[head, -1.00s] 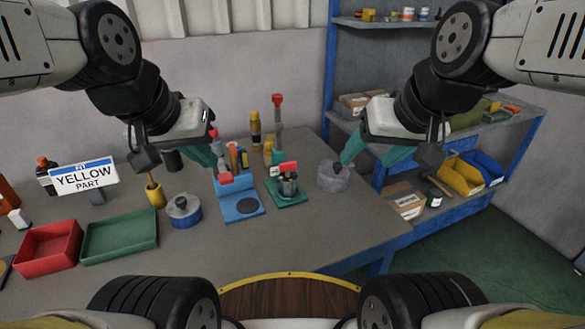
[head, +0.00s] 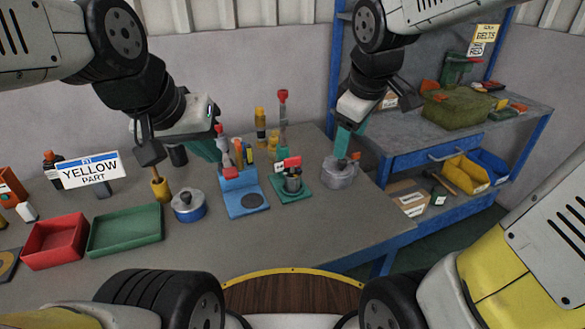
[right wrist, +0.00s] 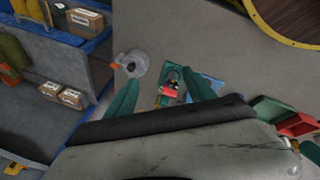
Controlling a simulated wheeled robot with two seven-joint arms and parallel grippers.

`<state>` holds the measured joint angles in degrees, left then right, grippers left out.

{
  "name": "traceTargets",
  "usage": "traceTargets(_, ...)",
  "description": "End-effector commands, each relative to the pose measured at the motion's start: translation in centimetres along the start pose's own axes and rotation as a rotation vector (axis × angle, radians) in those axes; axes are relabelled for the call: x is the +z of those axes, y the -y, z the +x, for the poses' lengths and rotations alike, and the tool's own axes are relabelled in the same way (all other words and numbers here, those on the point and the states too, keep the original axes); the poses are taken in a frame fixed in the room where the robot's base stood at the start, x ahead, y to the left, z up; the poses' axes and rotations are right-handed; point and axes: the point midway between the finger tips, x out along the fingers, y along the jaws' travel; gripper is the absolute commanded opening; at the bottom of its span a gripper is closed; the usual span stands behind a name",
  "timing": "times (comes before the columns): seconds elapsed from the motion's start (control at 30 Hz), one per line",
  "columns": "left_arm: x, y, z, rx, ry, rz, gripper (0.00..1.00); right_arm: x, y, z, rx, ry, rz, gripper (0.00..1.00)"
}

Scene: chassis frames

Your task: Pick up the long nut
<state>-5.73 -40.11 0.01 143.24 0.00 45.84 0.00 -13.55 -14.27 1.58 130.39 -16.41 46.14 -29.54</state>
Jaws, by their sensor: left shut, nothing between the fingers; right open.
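I cannot make out a long nut for certain in either view. My right gripper (head: 342,143) points down just above a round grey container (head: 338,173) at the table's right side. It is open and empty in the right wrist view (right wrist: 160,77), where the grey container (right wrist: 134,62) lies near the left fingertip, with a small orange part at its edge. A green fixture (head: 290,188) holding a dark cylinder with a red top lies beyond the open fingers in the wrist view (right wrist: 168,90). My left gripper (head: 208,149) is shut and empty above the table, behind the blue lidded pot.
A blue fixture (head: 243,196), a blue lidded pot (head: 188,206), a green tray (head: 125,230) and a red tray (head: 55,242) stand on the table. Upright tools and bottles (head: 260,125) stand behind the fixtures. A blue-framed shelf (head: 450,145) stands to the right. The table's front middle is clear.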

Motion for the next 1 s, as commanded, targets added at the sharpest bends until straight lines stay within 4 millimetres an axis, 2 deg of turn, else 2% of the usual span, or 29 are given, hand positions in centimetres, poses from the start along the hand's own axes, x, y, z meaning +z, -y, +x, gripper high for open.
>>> traceTargets(0.03,0.0,0.0,0.0,0.000,0.000,0.000,0.00,-1.2,-0.3,1.4,-0.006,0.030,-0.112,0.63)
traceTargets(0.3,0.0,0.0,0.0,0.000,0.000,0.000,0.00,-7.3,-1.3,8.1,-0.026,0.150,-0.725,0.63)
traceTargets(0.6,0.0,0.0,0.0,0.000,0.000,0.000,0.00,-13.5,0.3,16.6,-0.077,0.250,-1.359,0.63)
traceTargets(0.8,0.0,0.0,0.0,0.000,0.000,0.000,0.00,-15.3,1.4,19.7,-0.099,0.279,-1.575,0.63)
traceTargets(1.0,0.0,0.0,0.0,0.000,0.000,0.000,0.00,-15.3,1.5,21.4,-0.104,0.286,-1.615,0.63)
